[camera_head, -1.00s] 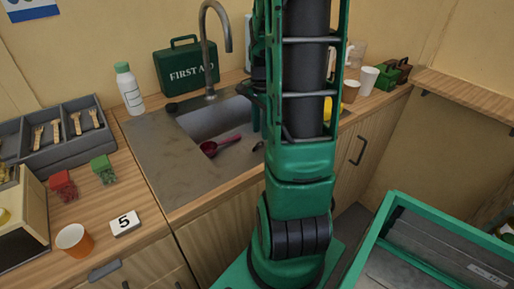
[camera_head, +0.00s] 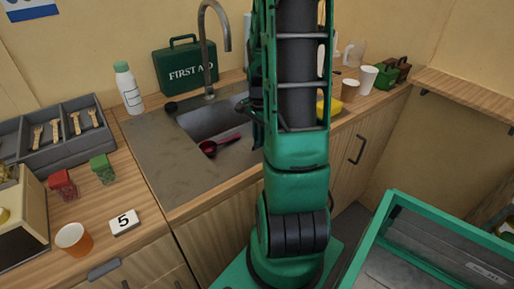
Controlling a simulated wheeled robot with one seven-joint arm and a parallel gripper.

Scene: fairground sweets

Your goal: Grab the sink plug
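A small round black thing (camera_head: 171,106), which looks like the sink plug, lies on the metal sink top at the back left of the basin. The sink (camera_head: 150,145) is set into the wooden counter, its basin partly hidden by my arm. A dark red scoop (camera_head: 208,148) lies at the basin. Dark parts of my gripper (camera_head: 248,106) show at the left edge of my arm, over the right side of the sink. The rest of the gripper is hidden behind the arm, so its opening and anything in it cannot be seen.
The tap (camera_head: 206,60) rises behind the basin, before the green first aid box (camera_head: 186,68). A white bottle (camera_head: 129,90) stands left of it. Cups (camera_head: 349,90), a yellow thing and small boxes stand right of my arm. The sink top's left side is clear.

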